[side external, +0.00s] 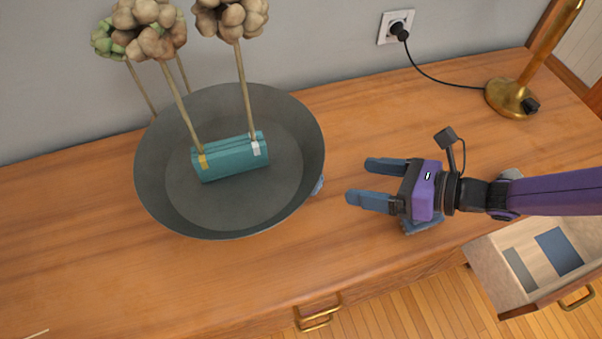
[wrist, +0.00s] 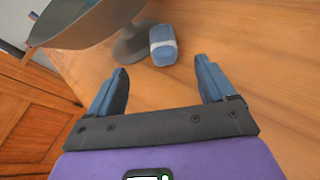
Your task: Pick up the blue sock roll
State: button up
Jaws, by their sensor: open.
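The blue sock roll (wrist: 163,45) lies on the wooden top beside the foot of the grey bowl (wrist: 95,22) in the wrist view. It is blue with a paler band. In the side external view only a small blue piece of the roll (side external: 318,186) shows past the bowl's right rim; the bowl (side external: 155,195) hides the rest. My gripper (side external: 361,181) is open and empty, to the right of the roll, with its fingers pointing toward it. In the wrist view the roll is ahead of the gap between my fingertips (wrist: 161,70), apart from them.
The wide footed bowl holds a teal ribbed object (side external: 230,160) with dried flower stems (side external: 245,90). A brass lamp (side external: 510,97) stands at the back right. An open drawer (side external: 490,265) juts out at the front right. A blue-grey item (side external: 424,224) shows partly under my gripper.

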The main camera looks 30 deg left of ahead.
jog(key=x, duration=0.8)
jog(key=shift+a+f, duration=0.15)
jog(key=shift+a, duration=0.2)
jog(key=shift+f+x, duration=0.2)
jog(key=shift+x, duration=1.3)
jog(key=shift+w+x, duration=0.2)
jog(key=shift+x, duration=0.8)
jog(key=c, duration=1.1)
jog(key=shift+c, duration=0.2)
